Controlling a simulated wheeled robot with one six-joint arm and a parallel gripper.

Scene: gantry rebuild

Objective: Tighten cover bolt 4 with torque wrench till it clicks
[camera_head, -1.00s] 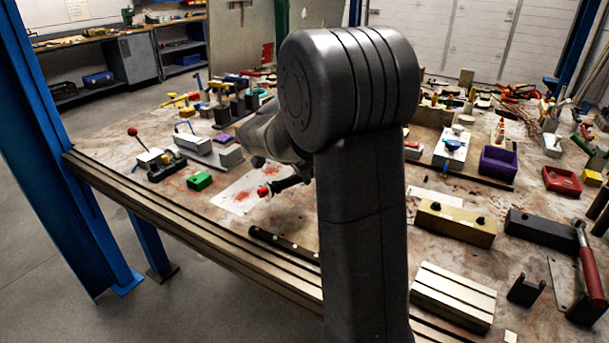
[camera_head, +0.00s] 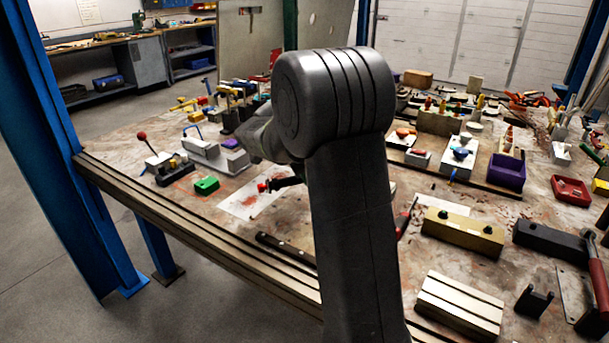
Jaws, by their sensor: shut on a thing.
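My grey arm stands in the middle of the view and bends away to the left over the bench. My gripper is hidden behind the arm, so its jaws and anything in them do not show. A black rod with a red end (camera_head: 263,187) shows left of my arm, over a pale stained sheet (camera_head: 247,201); I cannot tell if it is held. A red-handled tool (camera_head: 597,284) lies at the right edge; I cannot tell if it is the torque wrench. I cannot make out cover bolt 4.
A green block (camera_head: 207,186) and a red-knobbed lever fixture (camera_head: 157,158) stand on the left. A gold block with black knobs (camera_head: 462,233), a ridged block (camera_head: 458,303) and a purple bin (camera_head: 506,172) stand on the right. A rail (camera_head: 190,223) runs along the bench's edge.

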